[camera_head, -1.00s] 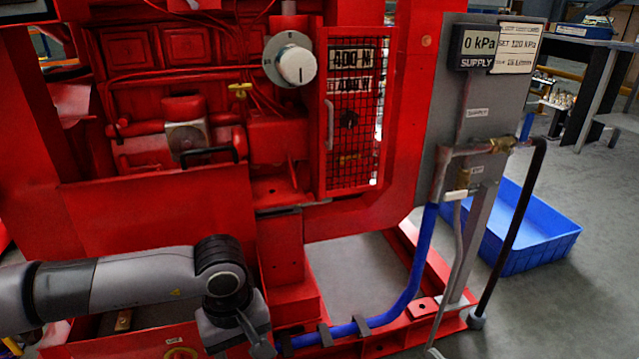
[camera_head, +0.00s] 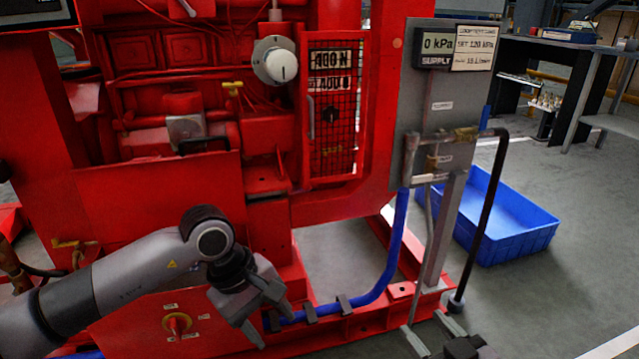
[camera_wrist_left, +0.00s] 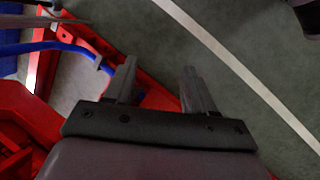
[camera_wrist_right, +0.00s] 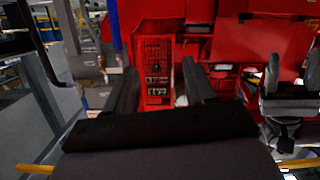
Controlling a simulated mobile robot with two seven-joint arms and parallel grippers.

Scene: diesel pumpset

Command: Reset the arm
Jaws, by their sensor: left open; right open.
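My left arm reaches in from the left in the head view. Its gripper (camera_head: 268,321) is open and empty, in front of the red frame's lower rail and close to the blue hose (camera_head: 392,250). In the left wrist view its fingers (camera_wrist_left: 158,68) stand apart with floor and red base behind. My right gripper (camera_head: 424,322) shows at the bottom edge of the head view, fingers apart and empty, near the rail's right end. In the right wrist view its fingers (camera_wrist_right: 160,70) are spread, with the red mesh door (camera_wrist_right: 157,70) beyond them.
The red pumpset (camera_head: 130,215) fills the left and middle. A grey panel (camera_head: 416,100) carries a gauge reading 0 kPa (camera_head: 437,44). A black pipe (camera_head: 485,215) slants down to the floor.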

